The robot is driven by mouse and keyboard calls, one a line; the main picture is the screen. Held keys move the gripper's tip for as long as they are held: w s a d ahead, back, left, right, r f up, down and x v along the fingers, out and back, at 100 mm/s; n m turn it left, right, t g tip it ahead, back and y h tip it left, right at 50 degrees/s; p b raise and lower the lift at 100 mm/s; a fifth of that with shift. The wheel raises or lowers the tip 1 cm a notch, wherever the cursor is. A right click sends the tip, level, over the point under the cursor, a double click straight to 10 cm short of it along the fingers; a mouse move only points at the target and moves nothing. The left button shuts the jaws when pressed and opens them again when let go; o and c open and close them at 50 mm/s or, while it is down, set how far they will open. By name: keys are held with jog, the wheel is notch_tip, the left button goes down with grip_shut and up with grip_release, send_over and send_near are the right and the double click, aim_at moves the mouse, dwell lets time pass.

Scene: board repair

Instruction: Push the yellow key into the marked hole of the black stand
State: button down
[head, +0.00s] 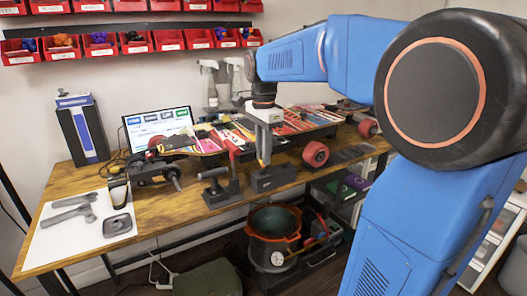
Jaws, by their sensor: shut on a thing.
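My gripper (264,152) points straight down over the front part of the workbench. It is shut on the yellow key (262,164), of which only a small yellow-orange bit shows below the fingers. The black stand (274,179) is a dark block near the bench's front edge, directly beneath the gripper. The key's lower end is at or just above the top of the stand; I cannot tell whether it touches or has entered a hole. The marked hole is not visible at this size.
A dark vise-like tool (215,188) stands just left of the stand. A red wheel (315,154) sits to its right. A skateboard deck (285,122) lies behind. A white mat (72,231) with grey tools, a laptop (158,127) and a pot (273,237) below the bench also show.

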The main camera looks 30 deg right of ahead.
jog(key=shift+f, duration=1.65)
dwell(3.2)
jog(key=c, duration=1.5)
grip_release()
jog(key=shift+c, duration=1.5)
jog(key=shift+w+r, duration=0.1)
jog(key=shift+r, duration=0.35)
jog(key=shift+r, duration=0.5)
jog(key=shift+o, duration=0.7)
jog(key=shift+r, duration=0.3)
